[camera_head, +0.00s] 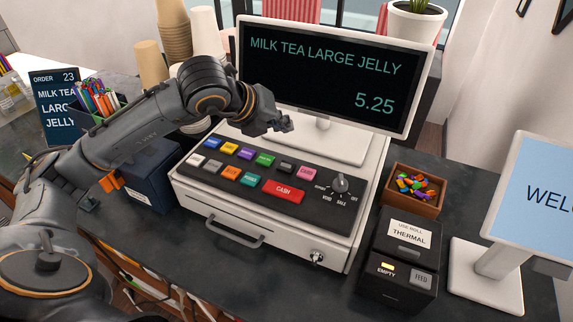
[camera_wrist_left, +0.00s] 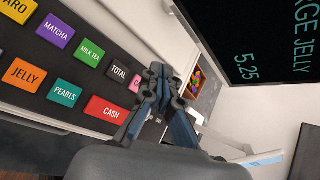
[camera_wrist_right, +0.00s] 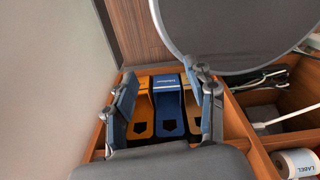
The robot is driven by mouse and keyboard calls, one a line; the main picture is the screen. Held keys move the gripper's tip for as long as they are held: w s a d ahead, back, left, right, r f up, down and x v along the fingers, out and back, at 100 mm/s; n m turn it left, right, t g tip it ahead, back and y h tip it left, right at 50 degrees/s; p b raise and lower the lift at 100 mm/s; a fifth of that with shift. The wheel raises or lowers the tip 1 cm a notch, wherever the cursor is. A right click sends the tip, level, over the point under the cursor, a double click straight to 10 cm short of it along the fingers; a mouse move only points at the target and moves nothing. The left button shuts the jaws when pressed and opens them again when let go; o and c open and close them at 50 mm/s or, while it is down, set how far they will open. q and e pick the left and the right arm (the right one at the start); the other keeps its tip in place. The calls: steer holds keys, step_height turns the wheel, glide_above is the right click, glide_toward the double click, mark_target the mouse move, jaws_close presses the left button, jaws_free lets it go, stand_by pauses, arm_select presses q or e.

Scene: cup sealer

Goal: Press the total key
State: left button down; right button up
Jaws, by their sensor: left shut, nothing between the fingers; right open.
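The total key (camera_head: 287,167) is a dark key in the back row of the register keypad, between the green key and the pink key. In the left wrist view its label TOTAL (camera_wrist_left: 118,72) is readable. My left gripper (camera_head: 286,124) is shut and empty, above the back edge of the keypad. In the left wrist view the closed fingertips (camera_wrist_left: 160,70) appear right of the total key, over part of the pink key, not visibly touching a key. My right gripper (camera_wrist_right: 162,80) is open and empty, over a wooden drawer, and out of the head view.
The register screen (camera_head: 330,70) reads MILK TEA LARGE JELLY 5.25 and stands close behind my left gripper. The red cash key (camera_head: 284,190) is in front of the total key. A mode dial (camera_head: 340,184) is to the right. Blue and orange items (camera_wrist_right: 168,105) lie in the drawer.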

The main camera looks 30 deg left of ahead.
mark_target(283, 167)
arm_select(q)
step_height(283, 167, down, 4)
steer(key=shift+r+b, duration=0.1)
steer(key=shift+b, duration=0.65)
step_height(283, 167, down, 4)
steer(key=b, duration=0.3)
steer(key=shift+w+f, duration=0.1)
steer(key=shift+f, duration=0.15)
steer(key=shift+f+b, duration=0.25)
steer(key=shift+b, duration=0.25)
arm_select(e)
steer(key=f, duration=0.1)
steer(key=w+f, duration=0.1)
steer(key=f, duration=0.1)
steer(key=w+f, duration=0.1)
steer(key=f, duration=0.1)
steer(key=shift+d+f, duration=0.1)
steer(key=shift+f, duration=0.15)
steer(key=shift+w, duration=0.25)
steer(key=shift+a, duration=0.25)
arm_select(q)
steer(key=shift+f+b, duration=0.4)
steer(key=shift+b, duration=0.35)
arm_select(e)
steer(key=shift+f, duration=0.8)
